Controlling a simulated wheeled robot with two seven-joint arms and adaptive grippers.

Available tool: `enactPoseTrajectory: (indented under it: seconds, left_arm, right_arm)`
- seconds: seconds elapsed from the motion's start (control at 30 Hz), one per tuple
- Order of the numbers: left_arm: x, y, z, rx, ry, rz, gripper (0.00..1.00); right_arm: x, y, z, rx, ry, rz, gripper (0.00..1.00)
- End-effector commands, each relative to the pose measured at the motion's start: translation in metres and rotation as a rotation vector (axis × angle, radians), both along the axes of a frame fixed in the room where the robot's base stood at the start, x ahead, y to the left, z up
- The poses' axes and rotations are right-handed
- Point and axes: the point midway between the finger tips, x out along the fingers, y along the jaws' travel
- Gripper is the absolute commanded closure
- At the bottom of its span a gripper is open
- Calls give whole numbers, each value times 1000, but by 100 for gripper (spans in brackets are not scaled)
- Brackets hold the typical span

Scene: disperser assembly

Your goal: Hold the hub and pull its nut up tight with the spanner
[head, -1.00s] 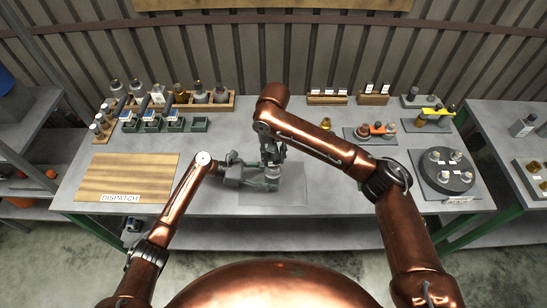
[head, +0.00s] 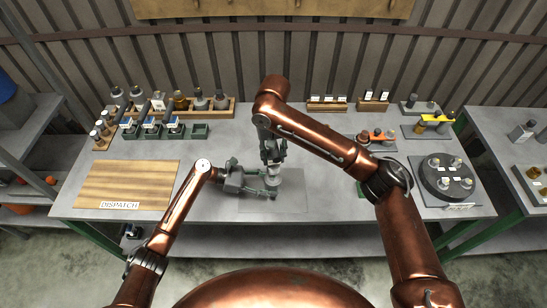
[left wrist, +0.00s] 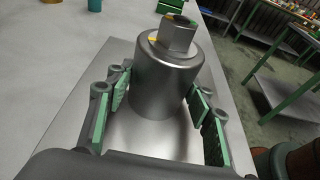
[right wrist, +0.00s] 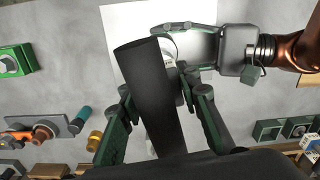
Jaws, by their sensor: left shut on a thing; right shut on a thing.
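My right gripper (head: 273,158) points down above the hub, shut on the dark, bar-like spanner (right wrist: 155,95). No spanner shows around the nut in the left wrist view. The spanner's bar partly hides the hub in the right wrist view.
A wooden dispatch board (head: 125,183) lies on the left of the table. Green trays (head: 165,131) and a bottle rack (head: 190,107) stand behind it. A dark round turntable (head: 446,180) stands at the right.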

Motion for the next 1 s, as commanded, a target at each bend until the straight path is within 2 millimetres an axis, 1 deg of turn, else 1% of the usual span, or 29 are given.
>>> enactPoseTrajectory:
  seconds: [0.13,0.17,0.43,0.77,0.87,0.97,1.0]
  left_arm:
    - [-1,0,-1,1,3,-1,93]
    - [-1,0,-1,1,3,-1,51]
    - [-1,0,0,0,1,-1,32]
    - [0,2,1,0,0,0,32]
    - [0,11,3,2,1,1,32]
    - [1,26,7,1,0,2,32]
    - [1,34,10,3,-1,3,32]
  right_arm:
    - [0,0,1,1,-2,0,100]
    - [0,0,1,1,-2,0,100]
    - [0,0,1,1,-2,1,100]
    - [0,0,1,1,-2,1,100]
    - [0,0,1,1,-2,1,100]
    - [0,0,1,1,-2,0,100]
    - [0,0,1,1,-2,1,100]
